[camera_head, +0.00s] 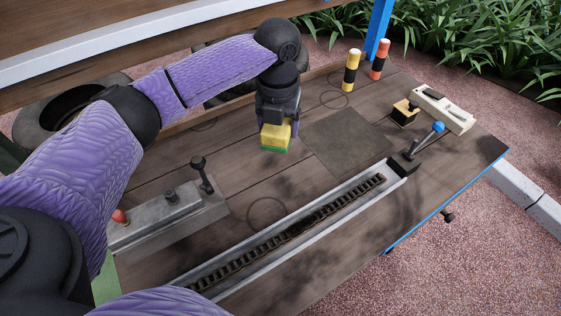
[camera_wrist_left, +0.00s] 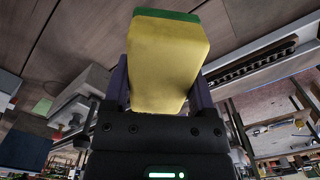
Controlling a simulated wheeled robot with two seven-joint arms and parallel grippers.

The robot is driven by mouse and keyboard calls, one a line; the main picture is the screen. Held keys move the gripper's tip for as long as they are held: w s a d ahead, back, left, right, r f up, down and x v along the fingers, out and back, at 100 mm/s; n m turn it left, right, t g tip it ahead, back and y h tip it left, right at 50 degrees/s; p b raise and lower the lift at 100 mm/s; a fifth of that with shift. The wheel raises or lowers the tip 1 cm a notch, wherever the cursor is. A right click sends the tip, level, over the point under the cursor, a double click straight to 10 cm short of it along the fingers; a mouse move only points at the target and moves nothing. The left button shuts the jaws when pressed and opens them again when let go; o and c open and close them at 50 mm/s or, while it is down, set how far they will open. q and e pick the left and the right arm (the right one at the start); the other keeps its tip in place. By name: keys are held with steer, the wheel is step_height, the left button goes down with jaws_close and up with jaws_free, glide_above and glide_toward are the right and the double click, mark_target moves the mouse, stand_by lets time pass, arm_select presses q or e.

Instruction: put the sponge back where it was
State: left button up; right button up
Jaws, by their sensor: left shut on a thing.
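The sponge (camera_head: 275,138) is yellow with a green layer on its lower end. My left gripper (camera_head: 277,122) is shut on it and points down over the wooden cart top (camera_head: 235,170), near the back edge. Whether the sponge touches the boards cannot be told. In the left wrist view the sponge (camera_wrist_left: 167,62) sits between the two fingers of my left gripper (camera_wrist_left: 160,95), its green end away from the palm. A dark square patch (camera_head: 346,140) lies on the top to the right of the sponge. My right gripper is not in view.
A yellow-black cylinder (camera_head: 351,70) and an orange-black cylinder (camera_head: 380,60) stand at the back right. A blue-knobbed lever (camera_head: 425,140) and a beige block (camera_head: 443,108) are at the right. A slotted rail (camera_head: 300,222) crosses the front. A grey lever block (camera_head: 170,214) stands left.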

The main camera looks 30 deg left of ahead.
mark_target(278, 164)
arm_select(q)
step_height(278, 164, down, 9)
steer(key=b, duration=0.3)
steer(key=shift+r, duration=0.15)
steer(key=shift+c, duration=0.5)
steer(key=o, duration=1)
steer(key=shift+o, duration=0.6)
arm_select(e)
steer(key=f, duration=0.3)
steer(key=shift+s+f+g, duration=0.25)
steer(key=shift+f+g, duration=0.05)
